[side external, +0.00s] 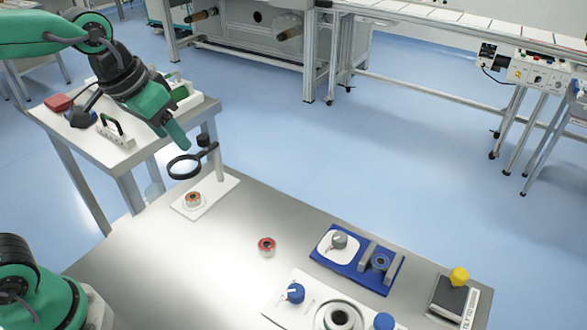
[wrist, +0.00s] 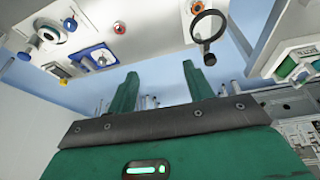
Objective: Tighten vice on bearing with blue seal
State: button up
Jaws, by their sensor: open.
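The blue vice (side external: 326,262) sits on the steel table, with a grey knob (side external: 339,240) on its white plate at the left and grey jaw blocks at the right. The bearing with blue seal (side external: 380,261) sits between the jaw blocks; I cannot tell whether they touch it. The vice also shows in the upper left of the wrist view (wrist: 83,57). My gripper (side external: 175,136) is up at the left, near the magnifier and well away from the vice. In the wrist view my gripper (wrist: 160,85) has its two fingers wide apart and nothing between them.
A magnifier (side external: 186,166) stands at the table's far left, with a bearing (side external: 193,199) on its base. A red-sealed bearing (side external: 266,247) lies mid-table. A white plate with blue knobs (side external: 280,304) and a yellow-knobbed box (side external: 459,277) stand in front and right. The table's left is clear.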

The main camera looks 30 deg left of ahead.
jog(key=w+d+f+g, duration=0.1)
jog(key=w+d, duration=0.6)
jog(key=m+g, duration=0.2)
jog(key=g, duration=0.1)
send_near(339, 238)
jog(key=shift+w+a+f+y, duration=0.1)
jog(key=shift+w+f+y, duration=0.05)
jog(key=shift+y, duration=0.15)
jog(key=shift+d+f, duration=0.3)
jog(key=shift+d, duration=0.05)
jog(key=shift+f, duration=0.1)
jog(key=shift+f, duration=3.8)
jog(key=c, duration=1)
